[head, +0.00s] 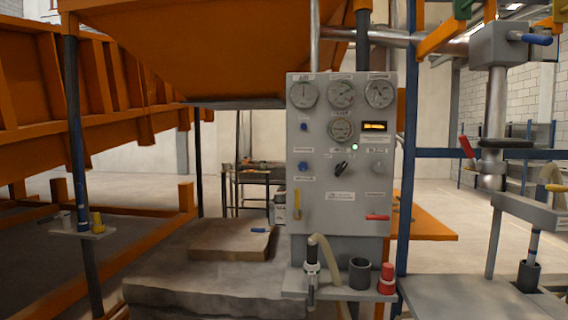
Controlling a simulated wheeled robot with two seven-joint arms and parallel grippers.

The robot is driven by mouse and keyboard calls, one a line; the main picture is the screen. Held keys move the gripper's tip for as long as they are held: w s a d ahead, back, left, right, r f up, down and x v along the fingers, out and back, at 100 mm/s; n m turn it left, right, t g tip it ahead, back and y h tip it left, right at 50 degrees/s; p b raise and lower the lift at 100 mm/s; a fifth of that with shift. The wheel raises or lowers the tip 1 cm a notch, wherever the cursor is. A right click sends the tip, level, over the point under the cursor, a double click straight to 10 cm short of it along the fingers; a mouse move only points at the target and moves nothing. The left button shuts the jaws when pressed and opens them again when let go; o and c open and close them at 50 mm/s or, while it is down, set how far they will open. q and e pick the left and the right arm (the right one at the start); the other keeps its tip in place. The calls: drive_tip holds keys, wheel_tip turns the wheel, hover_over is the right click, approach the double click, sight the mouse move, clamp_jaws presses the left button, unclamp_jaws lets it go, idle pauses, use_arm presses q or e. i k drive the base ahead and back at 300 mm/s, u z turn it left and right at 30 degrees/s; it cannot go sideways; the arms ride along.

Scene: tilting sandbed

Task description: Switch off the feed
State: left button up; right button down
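A grey control panel (340,200) stands upright in the middle of the head view. It carries several round dials, the largest group along its top. A yellow handle (297,205) hangs at lower left and a red handle (377,217) lies level at lower right. The labels are too small to read, so I cannot tell which control is the feed. Neither gripper shows.
An orange hopper (220,45) hangs above left. A blue post (406,200) stands right of the panel.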

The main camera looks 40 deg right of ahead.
sight(340, 168)
drive_tip(key=z, duration=0.3)
drive_tip(key=i, duration=1)
drive_tip(key=z, duration=0.7)
